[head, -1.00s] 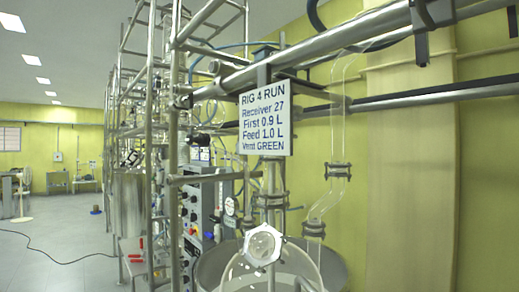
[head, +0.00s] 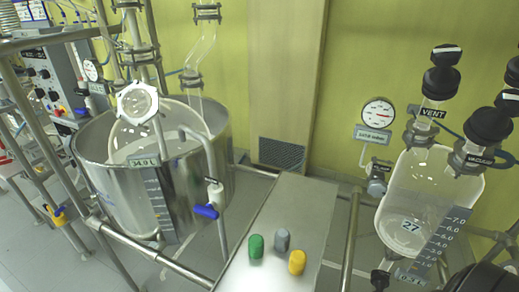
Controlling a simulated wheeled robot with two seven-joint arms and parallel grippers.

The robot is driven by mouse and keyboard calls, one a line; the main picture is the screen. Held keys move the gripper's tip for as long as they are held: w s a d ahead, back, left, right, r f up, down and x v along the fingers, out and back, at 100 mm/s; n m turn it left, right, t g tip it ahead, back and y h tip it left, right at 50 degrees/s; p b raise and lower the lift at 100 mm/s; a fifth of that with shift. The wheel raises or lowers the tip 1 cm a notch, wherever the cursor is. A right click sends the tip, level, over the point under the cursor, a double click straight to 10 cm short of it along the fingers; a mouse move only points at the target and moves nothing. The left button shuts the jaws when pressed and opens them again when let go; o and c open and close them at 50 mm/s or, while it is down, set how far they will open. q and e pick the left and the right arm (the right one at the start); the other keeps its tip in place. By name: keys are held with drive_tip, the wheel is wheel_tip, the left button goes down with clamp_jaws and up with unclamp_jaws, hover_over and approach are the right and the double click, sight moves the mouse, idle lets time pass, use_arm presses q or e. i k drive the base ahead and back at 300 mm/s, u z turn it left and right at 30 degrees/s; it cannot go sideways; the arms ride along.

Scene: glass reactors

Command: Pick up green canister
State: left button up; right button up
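The green canister (head: 256,246) stands upright on a narrow grey metal shelf (head: 297,205), near the bottom middle of the head view. It is the leftmost of three small canisters there. A grey canister (head: 282,239) stands just right of it and a little farther back. A yellow canister (head: 297,262) stands to the right and nearer. The three stand apart from each other. Neither of my grippers shows in the head view.
A large steel vessel (head: 215,150) with a blue-handled valve (head: 206,211) stands left of the shelf. A glass receiver (head: 425,195) marked 27 stands right, with black VENT and VACUUM knobs. A pressure gauge (head: 378,113) is on the wall. The shelf's far part is clear.

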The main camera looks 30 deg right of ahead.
sight(255, 242)
drive_tip(key=z, duration=1.05)
